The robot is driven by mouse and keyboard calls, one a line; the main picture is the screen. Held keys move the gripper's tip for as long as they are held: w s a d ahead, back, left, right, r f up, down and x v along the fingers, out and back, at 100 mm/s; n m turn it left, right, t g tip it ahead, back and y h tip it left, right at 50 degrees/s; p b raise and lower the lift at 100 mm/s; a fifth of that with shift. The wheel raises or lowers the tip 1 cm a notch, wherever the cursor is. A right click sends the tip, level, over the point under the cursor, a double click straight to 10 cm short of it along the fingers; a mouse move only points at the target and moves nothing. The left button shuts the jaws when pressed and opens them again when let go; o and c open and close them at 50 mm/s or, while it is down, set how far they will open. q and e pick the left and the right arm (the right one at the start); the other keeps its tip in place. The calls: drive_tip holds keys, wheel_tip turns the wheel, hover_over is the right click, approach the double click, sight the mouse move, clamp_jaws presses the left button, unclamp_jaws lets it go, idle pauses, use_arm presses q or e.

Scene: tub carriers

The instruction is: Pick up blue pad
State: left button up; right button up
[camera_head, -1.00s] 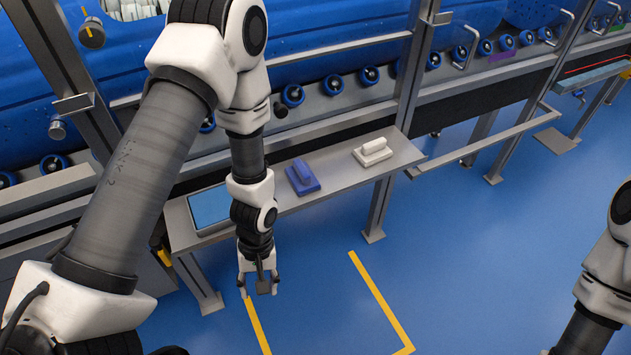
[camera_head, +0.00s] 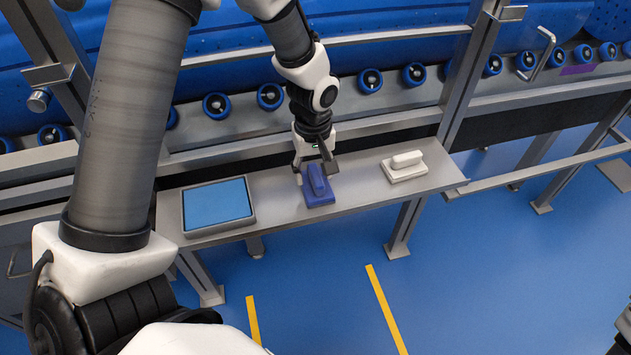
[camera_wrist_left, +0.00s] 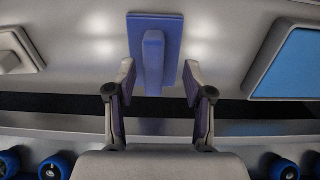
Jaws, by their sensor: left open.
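The blue pad (camera_head: 318,187) lies on the metal shelf, a flat base with a raised block-shaped handle on top. It also shows in the left wrist view (camera_wrist_left: 154,50), at the top middle. My left gripper (camera_head: 313,172) is at the back edge of the pad, over the shelf. In the left wrist view its two fingers (camera_wrist_left: 160,82) are open, and the near end of the pad's handle shows between and just beyond the tips. Nothing is held. Whether the fingers touch the pad cannot be told.
A white pad (camera_head: 404,167) lies on the shelf (camera_head: 352,188) to the right of the blue one. A light-blue panel in a grey frame (camera_head: 218,205) lies to the left. Rails and blue rollers (camera_head: 270,96) run behind the shelf. Open blue floor lies in front.

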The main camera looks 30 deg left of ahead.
sight(317, 174)
use_arm(q)
drive_tip(key=f, duration=0.1)
drive_tip(key=w+f, duration=0.1)
drive_tip(key=f, duration=0.1)
drive_tip(key=shift+w, duration=0.1)
drive_tip(key=shift+s+r, duration=0.2)
drive_tip(key=shift+s, duration=0.1)
drive_tip(key=shift+w+f, duration=0.1)
drive_tip(key=shift+w, duration=0.05)
clamp_jaws()
use_arm(e)
drive_tip(key=shift+w+f, duration=0.35)
drive_tip(key=shift+r, duration=0.1)
